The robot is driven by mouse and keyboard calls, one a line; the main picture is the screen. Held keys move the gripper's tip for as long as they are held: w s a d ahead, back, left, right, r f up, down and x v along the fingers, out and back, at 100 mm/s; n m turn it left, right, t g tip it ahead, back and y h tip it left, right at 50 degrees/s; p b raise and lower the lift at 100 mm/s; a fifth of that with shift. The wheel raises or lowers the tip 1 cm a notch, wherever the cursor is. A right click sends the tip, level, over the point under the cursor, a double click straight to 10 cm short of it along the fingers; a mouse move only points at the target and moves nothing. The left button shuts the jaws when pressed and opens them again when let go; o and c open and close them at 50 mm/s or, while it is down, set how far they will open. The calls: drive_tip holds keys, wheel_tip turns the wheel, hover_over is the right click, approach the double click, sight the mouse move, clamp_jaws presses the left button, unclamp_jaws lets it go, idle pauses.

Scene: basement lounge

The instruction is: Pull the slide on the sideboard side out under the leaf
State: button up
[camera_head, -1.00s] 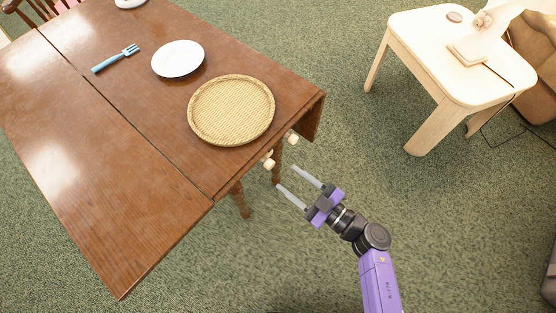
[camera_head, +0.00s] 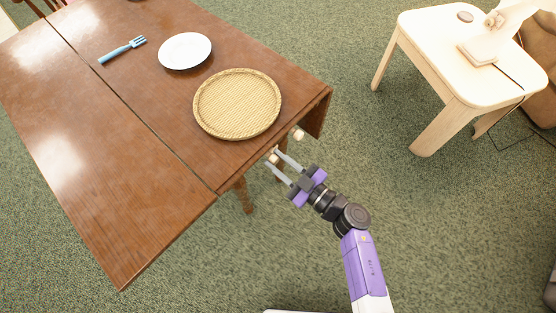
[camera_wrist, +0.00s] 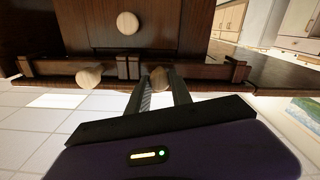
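The brown drop-leaf table (camera_head: 175,120) fills the left of the head view. A leaf (camera_head: 90,190) lies level beyond the seam on the left; another leaf (camera_head: 316,118) hangs down on the right. Two pale slide knobs show at the table's near end, one at the seam-side slide (camera_head: 272,157) and one farther right (camera_head: 297,133). My gripper (camera_head: 272,157) has its fingers apart on either side of the seam-side knob. In the wrist view this knob (camera_wrist: 160,77) sits between the fingertips; contact is unclear. The other slide knob (camera_wrist: 89,77) is left of it.
A round knob (camera_wrist: 127,23) is on the dark end panel. A woven tray (camera_head: 237,104), a white plate (camera_head: 185,51) and a blue fork (camera_head: 122,50) lie on the table. A pale side table (camera_head: 460,60) stands at right. Carpet between is clear.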

clamp_jaws()
idle(1.0)
drive_tip(key=s+a+p, duration=0.2)
drive_tip(key=s+a, duration=0.7)
drive_tip(key=s, duration=0.3)
drive_tip(key=shift+s+a+p, duration=0.2)
drive_tip(key=shift+a+p, duration=0.1)
drive_tip(key=o, duration=0.8)
unclamp_jaws()
drive_tip(key=shift+d, duration=0.1)
